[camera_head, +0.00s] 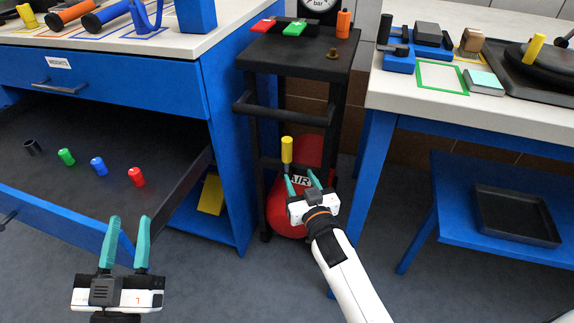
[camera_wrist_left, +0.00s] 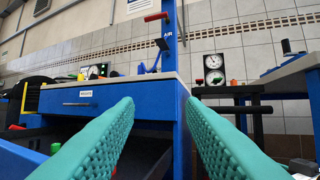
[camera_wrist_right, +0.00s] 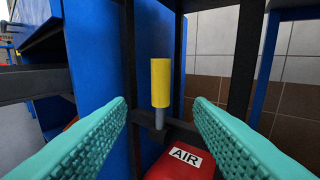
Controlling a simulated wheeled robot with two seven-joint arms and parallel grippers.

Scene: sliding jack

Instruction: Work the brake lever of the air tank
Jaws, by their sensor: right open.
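The brake lever (camera_head: 287,150) is an upright grey rod with a yellow grip, on a low dark bar of the air tank's black cart. In the right wrist view the lever (camera_wrist_right: 160,84) stands between my finger pads, apart from both. The red air tank (camera_head: 283,212) with a white AIR label is behind my right gripper; its top also shows in the right wrist view (camera_wrist_right: 172,166). My right gripper (camera_head: 301,184) is open and close to the lever, with nothing between its fingers in grasp. My left gripper (camera_head: 125,240) is open and empty, left of the cart, near the open drawer.
The black cart (camera_head: 322,66) stands between the blue drawer cabinet (camera_head: 219,137) and the right workbench (camera_head: 520,110). An open drawer (camera_head: 62,212) with several coloured weights juts out at left. A push bar (camera_head: 285,117) crosses the cart above the lever. Floor in front is clear.

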